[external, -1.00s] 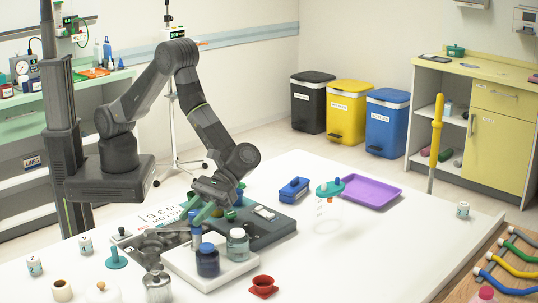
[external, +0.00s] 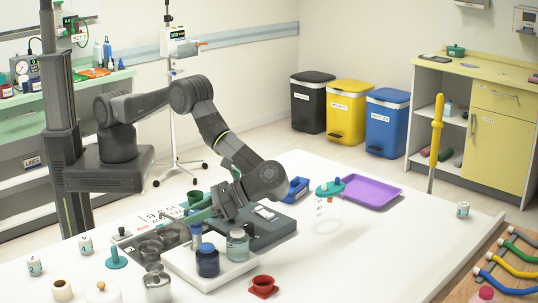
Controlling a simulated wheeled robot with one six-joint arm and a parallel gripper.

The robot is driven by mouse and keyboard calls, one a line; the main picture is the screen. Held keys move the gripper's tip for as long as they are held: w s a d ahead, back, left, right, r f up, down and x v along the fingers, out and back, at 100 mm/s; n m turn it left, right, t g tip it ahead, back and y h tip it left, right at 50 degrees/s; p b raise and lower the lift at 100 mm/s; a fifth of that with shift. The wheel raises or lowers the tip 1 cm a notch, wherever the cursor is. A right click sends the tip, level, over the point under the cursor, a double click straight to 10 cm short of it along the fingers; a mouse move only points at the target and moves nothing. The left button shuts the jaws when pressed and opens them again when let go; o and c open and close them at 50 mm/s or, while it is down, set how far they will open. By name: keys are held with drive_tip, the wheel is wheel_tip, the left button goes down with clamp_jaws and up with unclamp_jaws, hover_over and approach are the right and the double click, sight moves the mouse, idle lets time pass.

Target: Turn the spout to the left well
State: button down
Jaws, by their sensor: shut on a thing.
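The green spout (external: 200,214) is a slim bar above the dark unit on the white table. My gripper (external: 219,211) is at the spout's right end and shut on it, though the jaws are partly hidden by my wrist. The spout's free end points left, toward the grey bowl-like wells. One well (external: 150,248) is nearer the front left and another (external: 171,236) lies just behind and right of it. Which well the spout end is over is too small to tell.
A white tray (external: 222,273) with a dark blue jar (external: 207,261) and a clear jar (external: 238,245) stands close in front of my gripper. The table's right part is mostly clear.

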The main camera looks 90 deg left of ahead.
drive_tip(key=shift+m, duration=0.3)
drive_tip(key=c, duration=1)
unclamp_jaws()
drive_tip(key=shift+c, duration=0.2)
